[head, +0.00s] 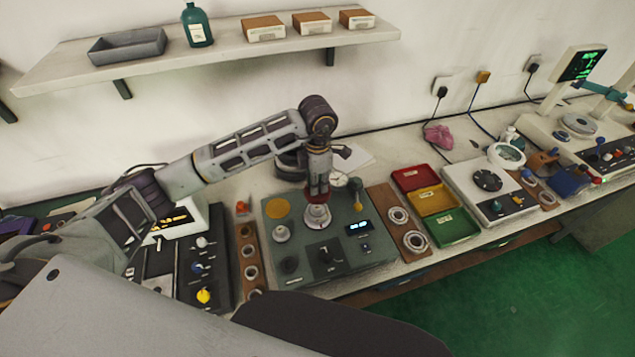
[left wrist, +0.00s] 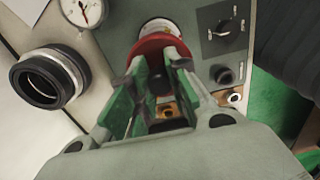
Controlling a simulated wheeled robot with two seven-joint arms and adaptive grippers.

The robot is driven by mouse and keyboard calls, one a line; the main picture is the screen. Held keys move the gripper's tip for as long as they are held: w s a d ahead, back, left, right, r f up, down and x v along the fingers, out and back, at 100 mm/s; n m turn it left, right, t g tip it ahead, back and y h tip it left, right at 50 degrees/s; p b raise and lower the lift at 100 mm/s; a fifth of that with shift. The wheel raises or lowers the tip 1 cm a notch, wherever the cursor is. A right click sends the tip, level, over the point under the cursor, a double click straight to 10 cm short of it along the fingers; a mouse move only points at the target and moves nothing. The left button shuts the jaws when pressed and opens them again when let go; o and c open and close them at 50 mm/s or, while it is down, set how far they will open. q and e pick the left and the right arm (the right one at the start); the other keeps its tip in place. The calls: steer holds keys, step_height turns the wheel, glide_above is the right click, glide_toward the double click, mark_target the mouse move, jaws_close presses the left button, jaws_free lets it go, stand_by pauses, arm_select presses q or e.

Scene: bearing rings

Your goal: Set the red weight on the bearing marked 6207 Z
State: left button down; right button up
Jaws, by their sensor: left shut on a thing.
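My left gripper (head: 318,184) points down over the middle of the grey-green test unit (head: 345,245). It is shut on the red weight (head: 310,198), which also shows between the fingers in the left wrist view (left wrist: 148,46). The weight is right over a pale metal round piece (head: 317,215) on the unit; I cannot tell whether they touch. Two bearing rings (head: 398,215) lie on a brown board right of the unit. More rings (head: 249,251) sit on a board to its left. No marking 6207 Z is readable. My right gripper is not in view.
A black-and-silver ring stack (left wrist: 48,78) and a dial gauge (left wrist: 84,10) stand close to the gripper. Red, yellow and green bins (head: 455,229) stand to the right. A wall shelf (head: 220,60) hangs above. Bench space behind the unit is partly hidden by my arm.

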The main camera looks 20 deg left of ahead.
arm_select(q)
steer(key=shift+f, duration=0.1)
steer(key=shift+f+b, duration=0.4)
steer(key=shift+f, duration=0.25)
step_height(320, 180, down, 2)
steer(key=shift+b, duration=0.45)
steer(key=shift+f+b, duration=0.45)
steer(key=shift+f, duration=0.65)
steer(key=shift+f+b, duration=0.2)
steer(key=shift+b, duration=0.4)
